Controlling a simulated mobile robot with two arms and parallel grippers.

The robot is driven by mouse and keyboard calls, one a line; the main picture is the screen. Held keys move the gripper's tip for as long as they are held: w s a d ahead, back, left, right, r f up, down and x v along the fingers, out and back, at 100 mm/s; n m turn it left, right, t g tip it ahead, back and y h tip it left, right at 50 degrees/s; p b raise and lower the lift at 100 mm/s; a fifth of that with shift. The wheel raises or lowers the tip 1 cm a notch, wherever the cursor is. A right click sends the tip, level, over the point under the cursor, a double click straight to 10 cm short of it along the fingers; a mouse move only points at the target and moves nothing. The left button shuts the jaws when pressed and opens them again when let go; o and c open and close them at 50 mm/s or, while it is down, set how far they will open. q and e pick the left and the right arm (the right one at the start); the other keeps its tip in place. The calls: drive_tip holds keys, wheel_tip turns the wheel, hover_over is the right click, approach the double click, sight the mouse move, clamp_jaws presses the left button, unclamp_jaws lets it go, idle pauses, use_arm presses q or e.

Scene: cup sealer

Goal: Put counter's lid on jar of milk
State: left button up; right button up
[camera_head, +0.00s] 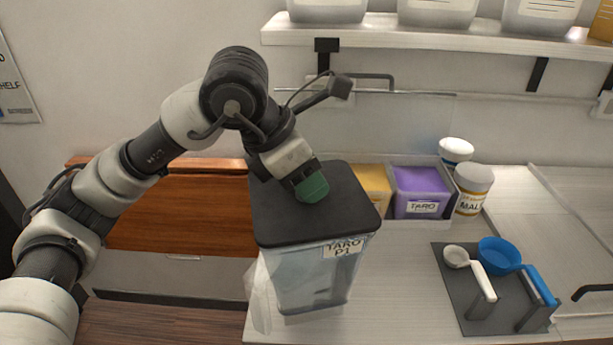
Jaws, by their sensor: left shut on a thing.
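A black square lid (278,218) sits over a clear, translucent square container (308,278) with a label reading "TARO P1". I cannot tell whether the lid is seated on the rim or held just above it. My left gripper (312,188) reaches down from the upper left. Its green tip is at the middle of the lid's top and it is shut on the lid; the tip hides the grip point. No label reading milk is legible. My right gripper is not in view.
Behind are a yellow bin (375,185), a purple taro bin (422,190) and a malt jar (474,190). A grey mat (460,295) at right holds a white scoop (472,268) and a blue scoop (498,254). A shelf (440,38) hangs above. The counter (395,285) is clear right of the container.

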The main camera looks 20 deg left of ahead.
use_arm(q)
drive_tip(key=o, duration=1.5)
drive_tip(key=shift+r, duration=0.1)
drive_tip(key=shift+r+p, duration=2)
drive_tip(key=shift+r, duration=1.45)
